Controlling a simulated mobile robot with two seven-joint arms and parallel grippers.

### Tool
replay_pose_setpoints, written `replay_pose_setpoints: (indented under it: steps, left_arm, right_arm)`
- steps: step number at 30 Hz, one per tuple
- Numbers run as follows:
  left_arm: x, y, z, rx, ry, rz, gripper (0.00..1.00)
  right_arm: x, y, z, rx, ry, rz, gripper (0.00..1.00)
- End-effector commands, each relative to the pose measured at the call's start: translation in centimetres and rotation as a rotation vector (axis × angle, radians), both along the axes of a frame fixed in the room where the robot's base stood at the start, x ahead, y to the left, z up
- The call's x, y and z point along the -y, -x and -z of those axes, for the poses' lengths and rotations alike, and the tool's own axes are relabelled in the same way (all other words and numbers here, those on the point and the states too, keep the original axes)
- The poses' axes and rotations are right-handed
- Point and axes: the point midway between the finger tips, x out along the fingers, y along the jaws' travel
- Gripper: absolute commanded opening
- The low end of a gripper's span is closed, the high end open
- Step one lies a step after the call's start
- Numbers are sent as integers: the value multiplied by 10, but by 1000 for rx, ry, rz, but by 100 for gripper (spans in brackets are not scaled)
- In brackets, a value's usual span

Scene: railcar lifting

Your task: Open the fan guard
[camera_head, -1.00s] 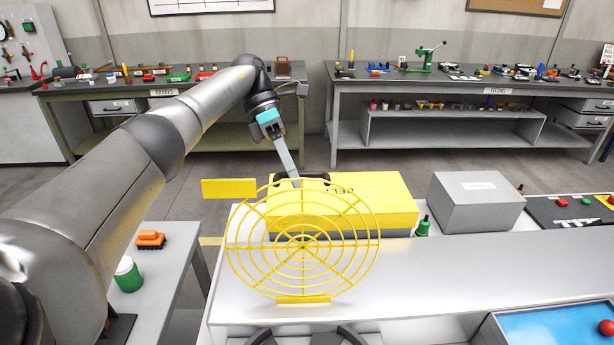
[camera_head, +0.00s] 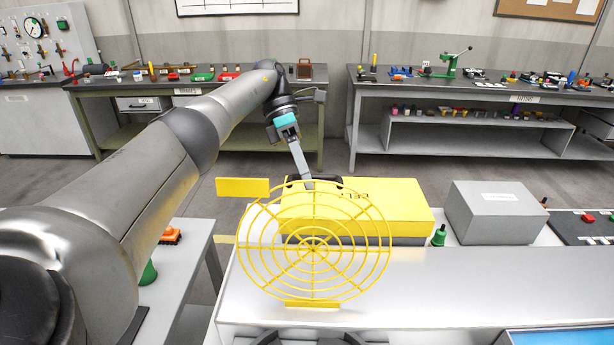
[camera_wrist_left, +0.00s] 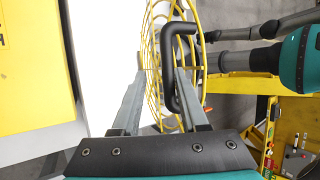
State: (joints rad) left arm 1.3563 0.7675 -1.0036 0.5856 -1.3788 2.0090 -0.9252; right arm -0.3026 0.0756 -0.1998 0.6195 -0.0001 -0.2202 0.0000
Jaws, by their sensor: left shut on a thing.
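The fan guard (camera_head: 313,247) is a round yellow wire grille. It stands upright above the white bench in the head view, with a flat yellow tab (camera_head: 243,187) at its upper left and another at its bottom. Its black handle (camera_head: 331,182) shows at the top rim, partly behind the wires. My left gripper (camera_head: 308,184) reaches down to the handle from behind. In the left wrist view the handle (camera_wrist_left: 168,50) passes between the two grey fingers (camera_wrist_left: 160,75), and the grille is beyond. The left gripper is shut on the handle. My right gripper is not in view.
A yellow box (camera_head: 390,208) and a grey box (camera_head: 497,212) stand behind the guard on the white bench (camera_head: 450,280). The bench front right of the guard is clear. Dark curved parts show at the bottom edge.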

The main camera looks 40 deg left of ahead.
Motion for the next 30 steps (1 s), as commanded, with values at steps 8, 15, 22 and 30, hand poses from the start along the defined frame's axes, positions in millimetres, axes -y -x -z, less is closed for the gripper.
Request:
replay_pose_setpoints:
  steps: [8, 15, 22, 30]
  left_arm:
    - [-1, -1, -1, 5, -1, -4, 47]
    - [0, -1, -5, 7, 2, -2, 47]
    - [-1, -1, -35, 9, 0, -2, 47]
    - [-1, -1, -89, 8, 0, -2, 47]
  right_arm:
    - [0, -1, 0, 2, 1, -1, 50]
    - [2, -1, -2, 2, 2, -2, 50]
    - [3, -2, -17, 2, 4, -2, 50]
    - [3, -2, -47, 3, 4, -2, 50]
